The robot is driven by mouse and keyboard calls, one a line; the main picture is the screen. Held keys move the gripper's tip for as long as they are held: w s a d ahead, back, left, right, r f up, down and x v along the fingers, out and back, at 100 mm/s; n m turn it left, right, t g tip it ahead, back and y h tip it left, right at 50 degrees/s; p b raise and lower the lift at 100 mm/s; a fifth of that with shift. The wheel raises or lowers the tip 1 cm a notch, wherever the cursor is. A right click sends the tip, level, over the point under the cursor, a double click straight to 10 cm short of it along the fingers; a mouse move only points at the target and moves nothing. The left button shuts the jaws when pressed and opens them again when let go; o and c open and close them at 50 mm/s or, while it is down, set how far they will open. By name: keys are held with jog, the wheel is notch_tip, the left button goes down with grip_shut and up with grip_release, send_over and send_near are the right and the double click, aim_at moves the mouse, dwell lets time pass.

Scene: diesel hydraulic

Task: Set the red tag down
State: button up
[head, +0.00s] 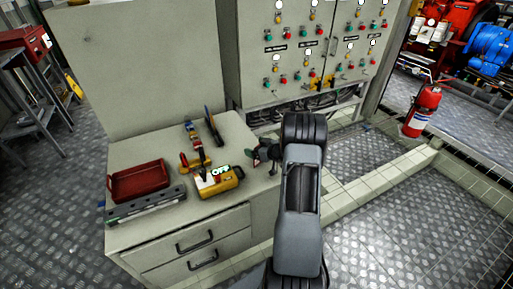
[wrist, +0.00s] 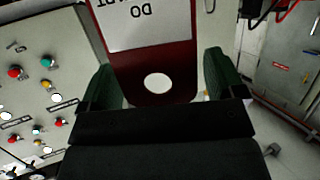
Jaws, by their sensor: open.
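The jaws are open, with a narrow gap at the right finger; I cannot tell whether the left finger touches the tag. In the head view my gripper (head: 263,156) is beside the right edge of the cabinet top (head: 165,213). The tag is too small and hidden there to make out clearly.
On the cabinet top are a red tray (head: 139,181), a grey level-like bar (head: 146,204), a yellow device marked OFF (head: 219,182) and several hand tools. A control panel (head: 312,45) stands behind. A fire extinguisher (head: 422,110) stands at the right.

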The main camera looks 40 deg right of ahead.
jog(key=r+p+v, duration=0.1)
jog(key=p+v, duration=0.2)
jog(key=v, duration=0.9)
jog(key=w+a+r+m+g+h, duration=0.2)
jog(key=w+a+r+g+h, duration=0.2)
jog(key=a+r+h, duration=0.45)
jog(key=s+a+r+g+y, duration=0.2)
jog(key=s+a+g, duration=0.1)
jog(key=s+a, duration=0.6)
jog(key=s+a+r+m+g+y, duration=0.1)
jog(key=s+a+r+g+y, duration=0.1)
jog(key=s+a, duration=0.8)
jog(key=shift+s+a+r+g+y, duration=0.3)
jog(key=shift+a+r+g, duration=0.35)
jog(key=shift+a+g, duration=0.45)
jog(key=shift+w+d, duration=0.1)
jog(key=shift+d, duration=0.05)
